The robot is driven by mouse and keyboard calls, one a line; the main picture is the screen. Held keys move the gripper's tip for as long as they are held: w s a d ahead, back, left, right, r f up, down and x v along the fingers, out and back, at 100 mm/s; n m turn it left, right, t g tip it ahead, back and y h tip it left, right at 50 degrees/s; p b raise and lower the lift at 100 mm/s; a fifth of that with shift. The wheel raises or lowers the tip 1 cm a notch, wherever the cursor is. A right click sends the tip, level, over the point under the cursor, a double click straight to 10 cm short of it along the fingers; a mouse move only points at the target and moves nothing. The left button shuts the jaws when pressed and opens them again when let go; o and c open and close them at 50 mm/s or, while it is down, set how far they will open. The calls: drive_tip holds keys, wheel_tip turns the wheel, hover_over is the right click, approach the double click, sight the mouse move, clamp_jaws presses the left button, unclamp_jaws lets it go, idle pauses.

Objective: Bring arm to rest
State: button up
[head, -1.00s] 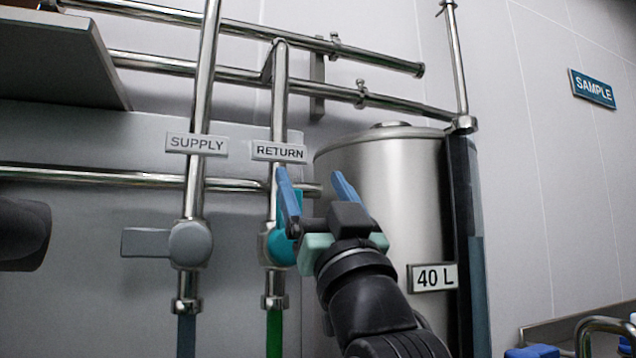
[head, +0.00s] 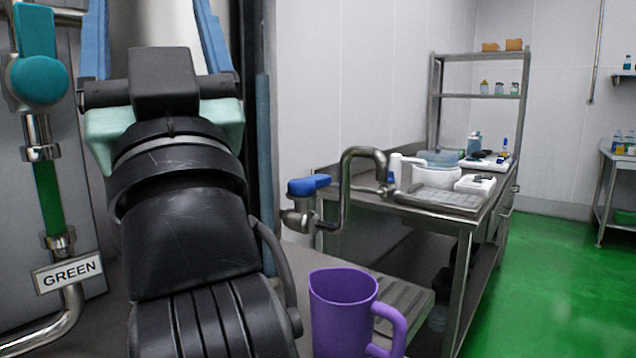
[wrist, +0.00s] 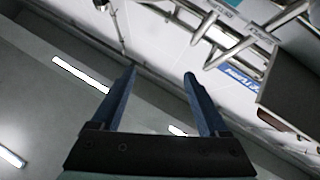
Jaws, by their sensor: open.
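My gripper (head: 150,25) is raised at the upper left of the head view, its two blue fingers apart and pointing up. Nothing is between them. In the wrist view the open fingers (wrist: 159,73) point toward the ceiling and upper wall, with pipes at the upper right. My dark arm stretches up from the bottom of the head view. A teal valve (head: 38,80) with an upright handle is left of my gripper, apart from it in the picture. A purple jug (head: 340,310) stands right of my arm, below a tap with a blue handle (head: 308,186).
A green pipe section (head: 48,200) and a GREEN sign (head: 68,275) are at the left. A steel bench (head: 480,215) with white equipment stands at the right, with a shelf rack (head: 480,95) behind. Open green floor (head: 560,270) lies at the far right.

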drive_tip(key=s+d+f+m+t+h+p, duration=0.1)
drive_tip(key=s+d+f+m+t+h, duration=0.2)
drive_tip(key=d+h, duration=0.4)
drive_tip(key=s+d+f+m+t+h+p, duration=0.1)
drive_tip(key=s+d+m+h, duration=0.25)
drive_tip(key=d+h, duration=0.35)
wheel_tip(320, 180, up, 29)
drive_tip(key=a+p, duration=0.1)
drive_tip(key=p, duration=2.7)
drive_tip(key=shift+w+a+r+m, duration=0.2)
drive_tip(key=shift+a+m, duration=0.05)
drive_tip(key=shift+m, duration=0.1)
idle(2.2)
